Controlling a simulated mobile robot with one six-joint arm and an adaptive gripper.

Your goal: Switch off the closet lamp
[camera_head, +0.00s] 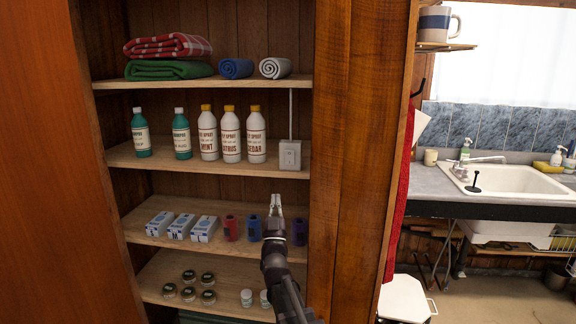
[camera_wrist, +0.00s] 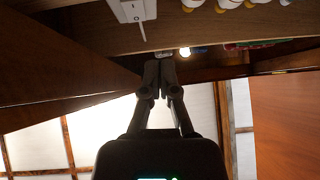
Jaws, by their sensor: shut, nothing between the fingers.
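A small white switch box (camera_head: 290,155) is fixed inside the closet at the right end of the bottle shelf, with a thin cable running up from it. It also shows at the top edge of the wrist view (camera_wrist: 132,8), partly cut off. My gripper (camera_head: 275,200) is shut and empty, pointing up in front of the shelves, below the switch box and apart from it. In the wrist view the closed fingers (camera_wrist: 160,65) are in the middle. A small bright glow (camera_wrist: 185,51) shows beyond the fingertips; I cannot tell for sure that it is the lamp.
Shampoo and spray bottles (camera_head: 229,135) stand left of the switch box. Below them, boxes (camera_head: 179,227) and coloured rolls (camera_head: 231,228) sit near my gripper. Jars (camera_head: 189,276) are lower down. A wooden closet post (camera_head: 338,150) bounds the right side; an orange-brown panel stands left (camera_head: 40,170).

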